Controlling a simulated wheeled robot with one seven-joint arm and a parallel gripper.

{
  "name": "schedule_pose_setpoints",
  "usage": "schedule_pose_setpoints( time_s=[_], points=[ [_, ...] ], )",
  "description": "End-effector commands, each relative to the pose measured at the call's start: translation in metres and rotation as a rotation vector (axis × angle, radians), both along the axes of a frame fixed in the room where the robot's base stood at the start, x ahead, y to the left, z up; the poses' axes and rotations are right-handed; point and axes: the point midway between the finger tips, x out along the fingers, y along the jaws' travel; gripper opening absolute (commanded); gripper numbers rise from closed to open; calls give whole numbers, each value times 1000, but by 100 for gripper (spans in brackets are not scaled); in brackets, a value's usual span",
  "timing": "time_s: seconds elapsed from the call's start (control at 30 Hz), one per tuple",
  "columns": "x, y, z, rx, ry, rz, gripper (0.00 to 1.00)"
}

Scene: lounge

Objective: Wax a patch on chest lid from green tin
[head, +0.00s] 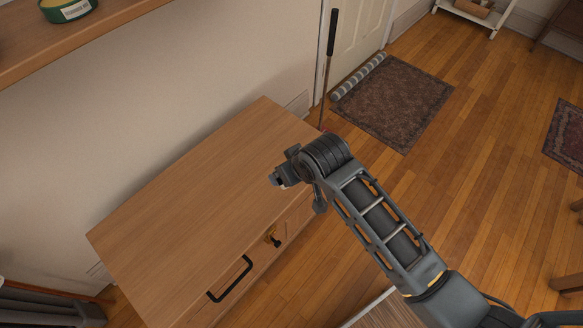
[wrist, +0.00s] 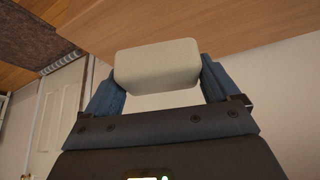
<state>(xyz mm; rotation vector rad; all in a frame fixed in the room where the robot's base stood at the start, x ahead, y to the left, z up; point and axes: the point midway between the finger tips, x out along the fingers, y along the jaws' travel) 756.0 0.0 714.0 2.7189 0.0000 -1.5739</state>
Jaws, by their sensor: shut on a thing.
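The green tin (head: 68,10) sits on a wall shelf at the top left of the head view, with a white label on its side and a yellowish top. The wooden chest (head: 190,205) stands against the wall, its lid flat, closed and bare. My gripper (head: 277,180) is over the right part of the lid; its height above the wood is hard to tell. In the wrist view my gripper (wrist: 157,75) is shut on a pale cream block (wrist: 157,64), like a pad, held between both fingers. The head view mostly hides this block.
The shelf (head: 60,45) juts out above the chest's left side. The chest front has a black handle (head: 230,279) and a latch (head: 273,238). A dark-gripped pole (head: 332,35) stands by the door, near a rug (head: 393,103). The wood floor to the right is mostly open.

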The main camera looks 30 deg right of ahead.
Motion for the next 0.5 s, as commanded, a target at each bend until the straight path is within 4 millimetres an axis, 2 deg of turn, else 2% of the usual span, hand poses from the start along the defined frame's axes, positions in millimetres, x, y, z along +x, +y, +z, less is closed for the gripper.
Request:
schedule_pose_setpoints(
  time_s=[0.03,0.33,0.5],
  points=[
    [0,0,11,0,0,-1,64],
    [-2,-2,46,-2,4,-3,64],
    [-6,-4,43,-2,10,-6,64]
  ],
)
